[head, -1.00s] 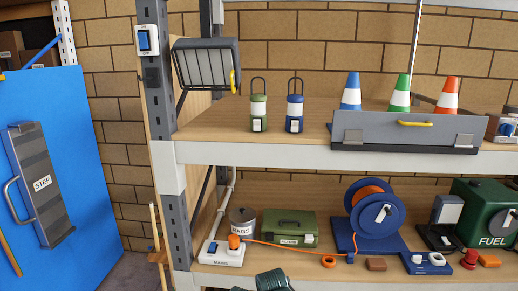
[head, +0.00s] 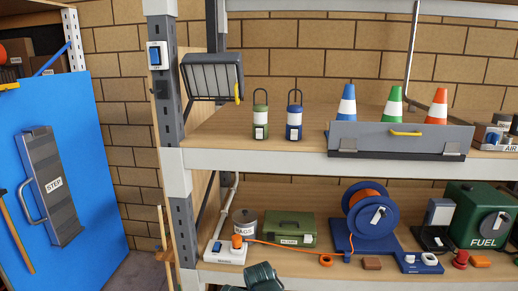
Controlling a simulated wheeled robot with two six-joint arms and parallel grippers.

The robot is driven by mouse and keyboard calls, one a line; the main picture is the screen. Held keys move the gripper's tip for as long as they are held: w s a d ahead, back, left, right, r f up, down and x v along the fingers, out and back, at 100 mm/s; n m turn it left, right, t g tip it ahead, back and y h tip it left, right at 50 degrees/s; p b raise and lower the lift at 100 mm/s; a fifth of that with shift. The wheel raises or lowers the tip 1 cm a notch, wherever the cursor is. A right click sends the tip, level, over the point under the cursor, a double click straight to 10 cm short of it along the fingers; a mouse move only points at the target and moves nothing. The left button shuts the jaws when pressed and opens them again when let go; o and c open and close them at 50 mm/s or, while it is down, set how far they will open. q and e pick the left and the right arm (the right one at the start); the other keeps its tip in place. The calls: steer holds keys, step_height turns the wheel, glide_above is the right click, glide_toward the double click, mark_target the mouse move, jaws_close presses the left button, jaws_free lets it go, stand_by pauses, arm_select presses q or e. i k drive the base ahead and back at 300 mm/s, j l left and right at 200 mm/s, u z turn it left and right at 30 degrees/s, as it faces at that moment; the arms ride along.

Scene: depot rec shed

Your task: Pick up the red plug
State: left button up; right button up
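A small red piece (head: 460,259), which looks like the red plug, stands on the lower shelf board (head: 320,270) at the right. It is between a blue unit with a white part (head: 418,262) and an orange block (head: 480,261), in front of the green fuel can (head: 482,215). It is small, and its details are hard to make out.
A dark ribbed shape (head: 262,277) is cut off at the bottom edge; I cannot tell what it is. An orange cable runs from the mains block (head: 226,250) toward the blue reel (head: 373,218). The grey shelf post (head: 184,230) stands at the left.

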mark_target(462, 257)
steer(key=z, duration=1.55)
